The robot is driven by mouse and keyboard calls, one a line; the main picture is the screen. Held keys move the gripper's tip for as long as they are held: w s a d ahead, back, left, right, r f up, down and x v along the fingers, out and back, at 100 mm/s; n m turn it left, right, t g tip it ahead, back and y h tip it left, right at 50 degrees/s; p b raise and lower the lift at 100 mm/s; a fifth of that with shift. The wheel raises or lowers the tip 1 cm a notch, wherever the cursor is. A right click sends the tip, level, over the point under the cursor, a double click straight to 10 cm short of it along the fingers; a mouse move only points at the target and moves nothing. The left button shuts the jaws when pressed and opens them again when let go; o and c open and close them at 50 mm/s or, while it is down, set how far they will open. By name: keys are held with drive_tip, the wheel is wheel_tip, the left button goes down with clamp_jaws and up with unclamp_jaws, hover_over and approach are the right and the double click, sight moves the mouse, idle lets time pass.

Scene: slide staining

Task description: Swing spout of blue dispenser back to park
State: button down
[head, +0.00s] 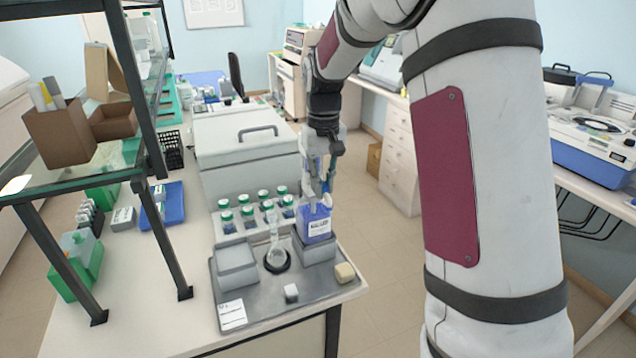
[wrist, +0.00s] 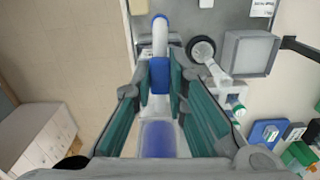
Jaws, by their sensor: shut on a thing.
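The blue dispenser (head: 318,222) is a labelled bottle with blue contents at the right side of the grey tray (head: 318,287). Its blue body also shows in the wrist view (wrist: 158,138). Its spout (wrist: 161,38) is a white tube with a blue tip, pointing to the top of the wrist view, towards the tray's front side. My gripper (head: 326,188) reaches down from above onto the dispenser's top. In the wrist view, its fingers (wrist: 161,78) are shut on the spout's blue part. The spout is mostly hidden by my gripper in the head view.
A flask (head: 274,242) on a black ring stands left of the dispenser, close by. A grey open dish (head: 236,265) is further left. Several green-capped bottles (head: 248,218) stand behind, before a large grey box (head: 245,150). A small white cube (head: 291,292) and a beige block (head: 345,273) lie in front.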

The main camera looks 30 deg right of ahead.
sight(325, 184)
drive_tip(key=shift+d+n, duration=0.25)
drive_tip(key=shift+n, duration=0.15)
drive_tip(key=c, duration=1.6)
unclamp_jaws()
drive_tip(key=shift+o, duration=0.2)
wheel_tip(325, 184, up, 12)
